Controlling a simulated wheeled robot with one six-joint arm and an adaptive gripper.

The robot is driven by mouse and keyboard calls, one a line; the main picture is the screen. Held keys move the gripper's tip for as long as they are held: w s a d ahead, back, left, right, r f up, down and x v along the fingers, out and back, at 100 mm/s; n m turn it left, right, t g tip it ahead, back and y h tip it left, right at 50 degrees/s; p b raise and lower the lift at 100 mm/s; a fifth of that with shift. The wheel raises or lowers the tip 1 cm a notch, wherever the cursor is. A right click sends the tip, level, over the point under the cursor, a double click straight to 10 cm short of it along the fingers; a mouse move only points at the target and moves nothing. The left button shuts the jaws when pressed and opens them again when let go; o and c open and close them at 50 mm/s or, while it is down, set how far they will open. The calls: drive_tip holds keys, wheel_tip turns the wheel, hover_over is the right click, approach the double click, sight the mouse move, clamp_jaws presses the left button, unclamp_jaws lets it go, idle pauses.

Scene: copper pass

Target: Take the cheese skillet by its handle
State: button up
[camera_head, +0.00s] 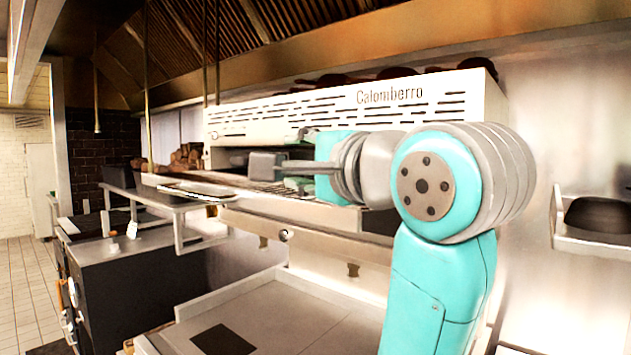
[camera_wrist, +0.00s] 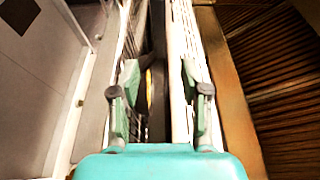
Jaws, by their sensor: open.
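My gripper (camera_head: 272,168) reaches left at the mouth of the white grill (camera_head: 440,98) marked "Calomberro" in the head view. In the wrist view my gripper (camera_wrist: 160,88) is open, with its two fingers apart. Between and beyond them is a dark shape with a thin yellow strip, probably the cheese skillet (camera_wrist: 150,88), inside the grill opening. I cannot make out its handle or whether the fingers touch it. In the head view I cannot tell the skillet apart, as the arm and the grill's front hide much of the opening.
Dark pans (camera_head: 398,72) lie on top of the grill. A metal shelf (camera_head: 205,196) juts out left of it. A steel worktop (camera_head: 290,318) lies below. A dark bowl-like pan (camera_head: 600,217) sits on a wall shelf at the right. Tiled floor (camera_head: 22,290) shows at far left.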

drive_tip(key=x, duration=0.9)
drive_tip(key=shift+w, duration=0.2)
clamp_jaws()
drive_tip(key=shift+s+r, duration=0.1)
drive_tip(key=shift+r, duration=0.05)
